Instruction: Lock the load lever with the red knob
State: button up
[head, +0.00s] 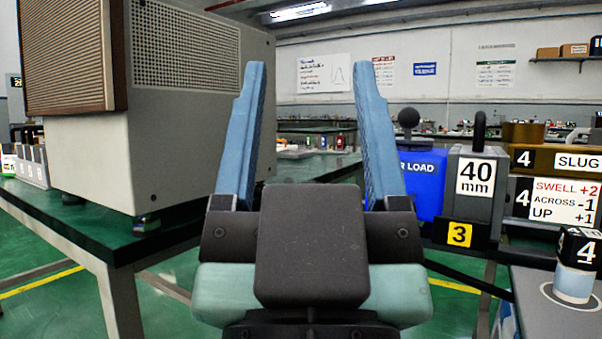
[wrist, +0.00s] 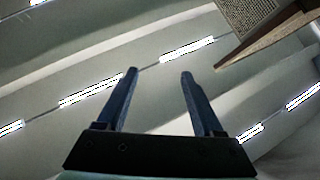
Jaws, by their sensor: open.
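My gripper (head: 315,67) is raised in front of the head camera, its two blue fingers wide apart with nothing between them. In the wrist view my gripper (wrist: 158,73) points at the ceiling, open and empty. A blue box (head: 424,180) marked "R LOAD", its first letters hidden by my right finger, stands just right of that finger. A dark ball knob (head: 408,117) sticks up at the box; it looks black, not red. I see no lever with a red knob in either view.
A large beige cabinet (head: 200,110) with a grille stands on a green-topped table (head: 60,205) at left. At right are a grey block (head: 476,190) labelled 40 mm, a brass-coloured block (head: 550,160) labelled SLUG and a small labelled cylinder (head: 575,270).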

jog(key=w+a+r+g+p, duration=0.1)
jog(key=w+r+p, duration=0.1)
jog(key=r+p, duration=0.65)
jog(key=w+r+g+p, duration=0.1)
jog(key=w+r+p, duration=0.2)
jog(key=r+p, duration=0.6)
jog(key=w+a+f+m+g+h+p, duration=0.2)
jog(key=w+f+g+p, duration=0.25)
jog(key=f, duration=0.55)
jog(key=w+a+f+m+g+h+p, duration=0.1)
jog(key=w+a+f+g+h+p, duration=0.3)
jog(key=f, duration=0.5)
jog(key=s+a+f+m+g+h+p, duration=0.25)
jog(key=s+f+h+p, duration=0.35)
jog(key=f, duration=0.6)
jog(key=w+d, duration=0.2)
jog(key=w, duration=0.1)
jog(key=w+d+y, duration=0.1)
jog(key=w+d, duration=0.1)
jog(key=w, duration=0.1)
jog(key=w+d+n+y+b, duration=0.1)
jog(key=w+d, duration=0.2)
jog(key=shift+w+d+f+t, duration=0.1)
jog(key=shift+w+f+t, duration=0.05)
jog(key=shift+t, duration=0.15)
